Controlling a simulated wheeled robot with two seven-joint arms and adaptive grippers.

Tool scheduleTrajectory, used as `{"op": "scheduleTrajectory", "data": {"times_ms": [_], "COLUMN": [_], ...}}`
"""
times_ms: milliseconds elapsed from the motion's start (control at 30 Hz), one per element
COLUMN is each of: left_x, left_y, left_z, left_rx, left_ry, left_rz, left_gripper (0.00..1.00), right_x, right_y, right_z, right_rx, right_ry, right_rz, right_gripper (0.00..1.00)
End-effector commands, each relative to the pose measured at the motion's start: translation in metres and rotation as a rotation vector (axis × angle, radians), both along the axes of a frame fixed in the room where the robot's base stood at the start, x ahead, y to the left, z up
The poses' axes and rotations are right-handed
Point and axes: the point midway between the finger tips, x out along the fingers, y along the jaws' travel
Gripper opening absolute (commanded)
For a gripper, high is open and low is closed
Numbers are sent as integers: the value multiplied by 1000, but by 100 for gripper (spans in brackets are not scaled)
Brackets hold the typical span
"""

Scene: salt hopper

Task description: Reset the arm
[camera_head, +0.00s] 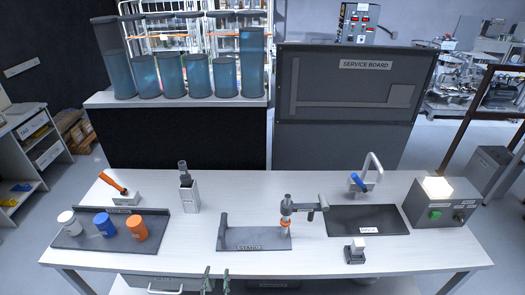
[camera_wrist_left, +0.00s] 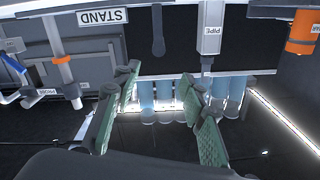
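My left gripper (camera_head: 216,275) shows at the bottom edge in the head view, below the table's front edge. Its two green-padded fingers (camera_wrist_left: 161,85) stand apart in the left wrist view, with nothing between them. The left wrist picture shows the scene upside down. The rest of the left arm is out of the head view. My right gripper and arm are in neither view.
The white table (camera_head: 330,260) holds a stand (camera_head: 258,238) with a probe (camera_head: 286,215), a pipe block (camera_head: 189,193), a tray of jars (camera_head: 75,238), a dark mat (camera_head: 365,222), a tap (camera_head: 372,170) and a lit button box (camera_head: 442,205). Bare tabletop lies between them.

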Motion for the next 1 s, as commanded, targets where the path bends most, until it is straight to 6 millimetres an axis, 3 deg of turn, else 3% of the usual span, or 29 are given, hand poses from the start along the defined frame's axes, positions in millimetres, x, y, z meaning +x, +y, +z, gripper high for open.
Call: {"op": "scheduleTrajectory", "data": {"times_ms": [67,267,567,767,867,1000], "left_x": [1,3,2,-10,-27,-68], "left_y": [-2,9,34,59,78,108], "left_z": [0,-33,-104,-181,-239,-328], "left_rx": [0,14,41,62,71,75], "left_ry": [0,70,221,387,510,706], "left_rz": [-3,10,37,55,66,76], "left_gripper": [39,39,39,39,39,39], "right_x": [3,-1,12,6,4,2], "right_y": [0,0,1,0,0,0], "right_z": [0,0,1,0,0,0], "right_rx": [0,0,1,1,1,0], "right_ry": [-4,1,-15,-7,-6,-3], "right_rz": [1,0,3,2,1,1], "right_gripper": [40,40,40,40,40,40]}}
